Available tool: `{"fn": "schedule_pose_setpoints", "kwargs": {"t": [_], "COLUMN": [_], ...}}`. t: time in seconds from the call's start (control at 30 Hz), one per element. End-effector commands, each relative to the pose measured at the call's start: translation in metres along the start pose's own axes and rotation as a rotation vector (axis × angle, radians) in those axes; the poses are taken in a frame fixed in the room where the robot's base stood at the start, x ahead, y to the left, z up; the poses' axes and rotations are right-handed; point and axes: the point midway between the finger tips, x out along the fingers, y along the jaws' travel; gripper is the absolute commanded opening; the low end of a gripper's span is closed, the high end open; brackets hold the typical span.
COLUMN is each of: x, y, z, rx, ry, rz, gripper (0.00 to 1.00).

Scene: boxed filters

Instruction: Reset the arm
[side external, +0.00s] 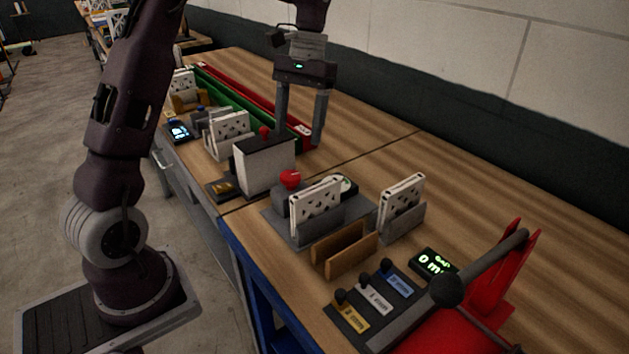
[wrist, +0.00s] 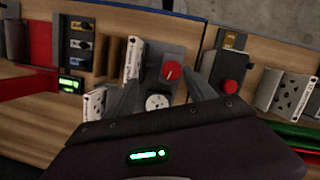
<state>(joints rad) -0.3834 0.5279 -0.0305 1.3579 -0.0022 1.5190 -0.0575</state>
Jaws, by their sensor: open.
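My gripper (side external: 300,138) hangs above the bench with its two fingers pointing down and spread apart. Nothing shows between them. It is behind the light box with a red button (side external: 264,165), near the end of the green and red troughs. In the wrist view the gripper fingers (wrist: 164,82) straddle the view of a grey station with a red knob (wrist: 172,71) and a round white dial (wrist: 158,102). Whether the fingertips touch anything is hard to tell, but they appear clear of it.
White patterned filter boxes stand in grey holders (side external: 315,207), (side external: 403,205), (side external: 229,130). An empty wooden holder (side external: 343,250), a switch panel (side external: 375,297) and a red lever press (side external: 490,285) stand in front. Long green (side external: 225,105) and red (side external: 305,132) troughs lie behind.

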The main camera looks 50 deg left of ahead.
Motion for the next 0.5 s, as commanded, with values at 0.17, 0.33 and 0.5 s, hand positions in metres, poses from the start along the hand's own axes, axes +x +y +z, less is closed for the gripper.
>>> {"fn": "schedule_pose_setpoints", "kwargs": {"t": [0.17,0.33,0.5], "x": [-0.036,-0.016,0.017], "y": [0.035,0.040,0.036], "z": [0.110,0.203,0.245], "rx": [0.163,0.310,0.401], "ry": [0.291,0.550,0.708], "rz": [-0.019,0.004,0.037], "gripper": [0.64,0.64,0.64]}}
